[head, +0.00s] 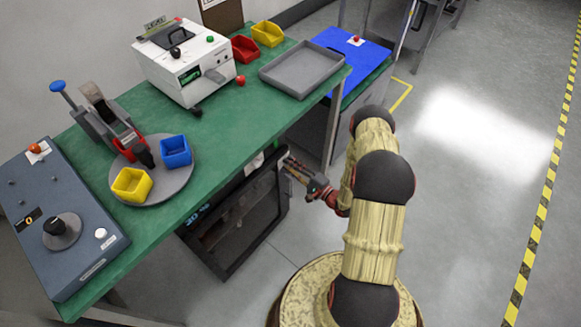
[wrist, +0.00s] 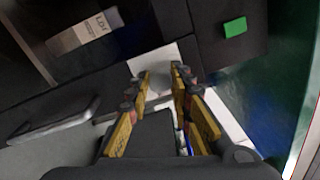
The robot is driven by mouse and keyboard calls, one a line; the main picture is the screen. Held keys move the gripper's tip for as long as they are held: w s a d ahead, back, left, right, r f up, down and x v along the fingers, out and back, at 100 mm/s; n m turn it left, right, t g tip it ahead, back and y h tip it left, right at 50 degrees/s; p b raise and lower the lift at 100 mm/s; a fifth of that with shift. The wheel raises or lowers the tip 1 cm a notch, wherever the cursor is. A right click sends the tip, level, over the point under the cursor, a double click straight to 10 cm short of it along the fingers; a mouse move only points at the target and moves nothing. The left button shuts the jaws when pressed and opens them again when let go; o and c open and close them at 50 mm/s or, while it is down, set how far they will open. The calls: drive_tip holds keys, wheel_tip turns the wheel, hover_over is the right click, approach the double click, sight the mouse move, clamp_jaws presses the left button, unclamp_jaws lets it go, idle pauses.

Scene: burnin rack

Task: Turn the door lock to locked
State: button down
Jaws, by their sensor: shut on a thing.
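The dark cabinet with a glazed door (head: 238,222) stands under the green bench in the head view. The door lock shows as a pale plate near the door's upper right corner in the head view (head: 282,154), and as a white plate in the wrist view (wrist: 160,60). My gripper (head: 291,166) is at this lock, and its yellow fingers (wrist: 161,82) straddle the middle of the plate in the wrist view. The fingers are shut on the lock's turning part, which they mostly hide. I cannot tell which way the lock points.
A grey bar handle (wrist: 55,121) and a printed label (wrist: 85,33) show in the wrist view. A green square (wrist: 235,26) sits on a dark panel. The green bench (head: 225,133) overhangs the cabinet. Open floor (head: 470,130) lies to the right.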

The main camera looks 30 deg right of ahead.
drive_tip(key=n+b, duration=0.1)
drive_tip(key=n, duration=0.3)
drive_tip(key=shift+f+n, duration=0.1)
drive_tip(key=shift+n, duration=0.3)
drive_tip(key=n+b, duration=0.1)
drive_tip(key=n, duration=0.3)
drive_tip(key=shift+y, duration=0.3)
drive_tip(key=shift+n+b, duration=0.3)
drive_tip(key=shift+n, duration=0.1)
drive_tip(key=c, duration=1.6)
unclamp_jaws()
drive_tip(key=shift+c, duration=0.2)
drive_tip(key=shift+o, duration=0.3)
drive_tip(key=v, duration=1.2)
